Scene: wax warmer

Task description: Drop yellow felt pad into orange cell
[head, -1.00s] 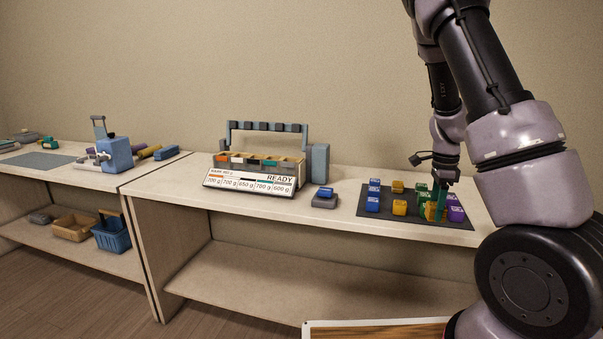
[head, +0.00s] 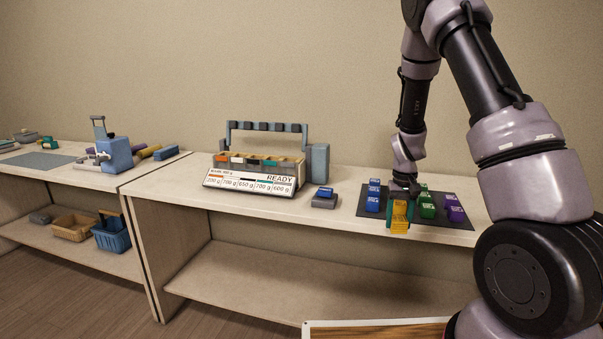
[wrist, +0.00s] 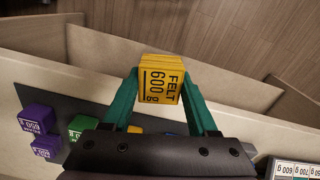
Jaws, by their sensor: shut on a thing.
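A yellow block labelled "FELT 600 g" (wrist: 160,80) is the yellow felt pad, held between the green fingers of my gripper (wrist: 163,95). In the head view the yellow felt pad (head: 399,222) is at the front edge of the dark mat, with my gripper (head: 399,207) above it. The wax warmer (head: 255,170) stands left of the mat with a row of cells under its raised bar. One cell has an orange marker (head: 222,157) at its left end. The cell interiors are hard to see from here.
The dark mat (head: 465,214) carries several blue (head: 373,194), green (head: 427,206) and purple (head: 454,210) blocks. A small grey device with a blue top (head: 325,197) sits between warmer and mat. A left table holds a blue machine (head: 117,153).

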